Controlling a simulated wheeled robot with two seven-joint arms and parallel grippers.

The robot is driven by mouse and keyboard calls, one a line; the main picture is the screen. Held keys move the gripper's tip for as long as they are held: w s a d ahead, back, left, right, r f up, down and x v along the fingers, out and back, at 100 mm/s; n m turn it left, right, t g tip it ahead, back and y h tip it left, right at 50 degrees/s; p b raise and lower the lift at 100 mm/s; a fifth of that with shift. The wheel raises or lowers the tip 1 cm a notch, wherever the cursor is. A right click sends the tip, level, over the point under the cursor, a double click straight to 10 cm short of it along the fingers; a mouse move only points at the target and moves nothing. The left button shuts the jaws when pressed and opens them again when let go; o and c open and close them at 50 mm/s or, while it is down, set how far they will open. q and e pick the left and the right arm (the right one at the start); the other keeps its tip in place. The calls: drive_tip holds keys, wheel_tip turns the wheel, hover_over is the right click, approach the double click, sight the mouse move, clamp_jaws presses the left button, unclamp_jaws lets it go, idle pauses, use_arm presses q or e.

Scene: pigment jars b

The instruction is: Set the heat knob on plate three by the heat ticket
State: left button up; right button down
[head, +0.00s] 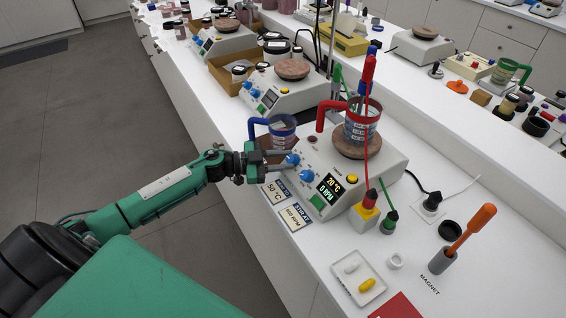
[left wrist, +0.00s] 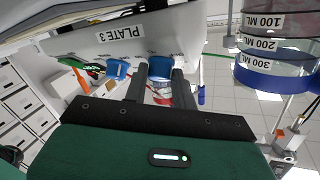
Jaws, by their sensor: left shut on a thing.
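Plate three (head: 340,175) is a white stirring hotplate; its display (head: 331,187) reads 20 °C and 0 RPM. The heat ticket (head: 274,193) reads 50 °C and lies before it, beside a 600 RPM ticket (head: 295,216). My left gripper (head: 283,158) is shut on the farther blue knob (head: 293,159) on its front. In the left wrist view, the fingers stand on either side of this knob (left wrist: 160,68), under the PLATE 3 label (left wrist: 119,32). The other blue knob (head: 306,175) is free. Knob lettering is too small to read. My right gripper is out of view.
A beaker with a red handle (head: 362,122) stands on plate three's round top, with a red probe above. A blue-handled beaker (head: 282,130) is close behind my left gripper. A small tray (head: 358,278) and an orange-handled tool (head: 470,228) are at the right front.

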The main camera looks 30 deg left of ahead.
use_arm(q)
drive_tip(key=m+g, duration=0.1)
drive_tip(key=m, duration=0.1)
drive_tip(key=m+g, duration=0.2)
drive_tip(key=w+m+g+b, duration=0.1)
drive_tip(key=m+g, duration=0.1)
drive_tip(key=m, duration=0.1)
drive_tip(key=shift+a+r+h, duration=0.2)
drive_tip(key=shift+r+h, duration=0.1)
drive_tip(key=shift+w+r+m+g+y, duration=0.1)
drive_tip(key=shift+m+g+y, duration=0.2)
drive_tip(key=shift+m+g, duration=0.75)
drive_tip(key=shift+w+r+m+g+y, duration=0.1)
drive_tip(key=shift+m+g+y, duration=0.2)
drive_tip(key=shift+m+g, duration=0.75)
drive_tip(key=shift+m+t, duration=0.3)
drive_tip(key=shift+m, duration=0.1)
drive_tip(key=shift+s, duration=0.1)
drive_tip(key=o, duration=1)
drive_tip(key=shift+b, duration=0.3)
